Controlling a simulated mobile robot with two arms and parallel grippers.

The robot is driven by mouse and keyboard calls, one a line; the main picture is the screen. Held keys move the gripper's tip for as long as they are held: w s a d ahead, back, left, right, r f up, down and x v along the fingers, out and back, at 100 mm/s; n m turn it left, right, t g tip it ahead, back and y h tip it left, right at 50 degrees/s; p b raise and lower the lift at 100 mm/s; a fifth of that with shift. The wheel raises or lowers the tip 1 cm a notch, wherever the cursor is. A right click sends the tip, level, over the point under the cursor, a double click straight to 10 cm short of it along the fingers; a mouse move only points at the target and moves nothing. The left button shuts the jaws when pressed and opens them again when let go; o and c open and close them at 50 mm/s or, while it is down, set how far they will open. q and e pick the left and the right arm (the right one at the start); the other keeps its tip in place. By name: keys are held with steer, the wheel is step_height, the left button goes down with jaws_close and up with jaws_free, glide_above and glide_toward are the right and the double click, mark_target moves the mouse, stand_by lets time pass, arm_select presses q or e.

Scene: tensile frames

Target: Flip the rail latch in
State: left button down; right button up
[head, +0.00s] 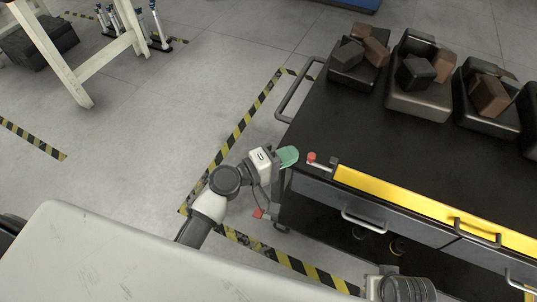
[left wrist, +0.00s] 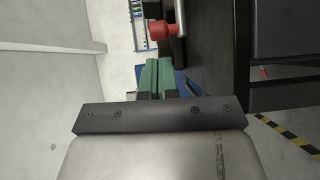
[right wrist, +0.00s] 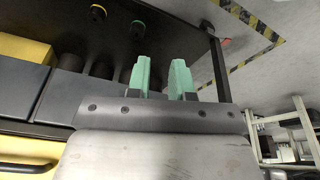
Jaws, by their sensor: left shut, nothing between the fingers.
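A rail latch with a red knob (head: 311,157) and a short metal lever sits on the top near corner of the dark workbench, at the left end of the yellow strip. In the left wrist view a red knob (left wrist: 160,29) on a metal bar shows just beyond the fingers. My left gripper (head: 289,156) has green fingers pressed together, empty, just left of the knob with a small gap seen in the head view. My right gripper (right wrist: 160,78) is open and empty in the right wrist view; its fingers are out of the head view.
A second red knob (head: 259,213) shows low at the bench's left side. A rail handle (head: 296,98) sticks out from the bench's left end. Black bins (head: 418,100) with blocks stand at the back. Drawers with handles (head: 364,221) face the front.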

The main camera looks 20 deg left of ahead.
mark_target(310, 163)
arm_select(q)
steer(key=shift+d, duration=0.9)
arm_select(e)
steer(key=shift+f, duration=0.35)
arm_select(q)
steer(key=d, duration=0.3)
steer(key=shift+s, duration=0.3)
steer(key=shift+d, duration=0.3)
arm_select(e)
steer(key=shift+f, duration=0.55)
arm_select(q)
steer(key=shift+a, duration=0.1)
arm_select(e)
steer(key=shift+a+r, duration=0.1)
steer(key=shift+a, duration=0.05)
